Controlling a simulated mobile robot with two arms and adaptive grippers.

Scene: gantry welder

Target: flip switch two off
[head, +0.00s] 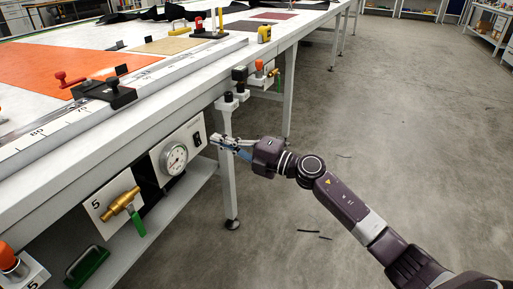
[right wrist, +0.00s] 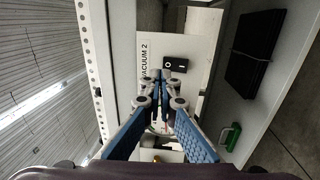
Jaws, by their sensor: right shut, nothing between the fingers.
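Switch two is a small black rocker switch (head: 197,139) on a white panel (head: 184,150) under the table's edge, to the right of a round gauge. In the right wrist view the black switch (right wrist: 174,66) sits beside the label "VACUUM 2" (right wrist: 144,66). Which side of the rocker is pressed is too small to tell. My right gripper (head: 214,138) is shut and empty, its fingertips just right of the switch in the head view. In the right wrist view the closed fingertips (right wrist: 158,77) are close below the switch; contact cannot be told. My left gripper is not in view.
The gauge (head: 174,158) is left of the switch. A brass valve with a green handle (head: 136,225) sticks out further left. A white table leg (head: 229,180) stands below my right gripper. The floor (head: 400,120) to the right is mostly clear.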

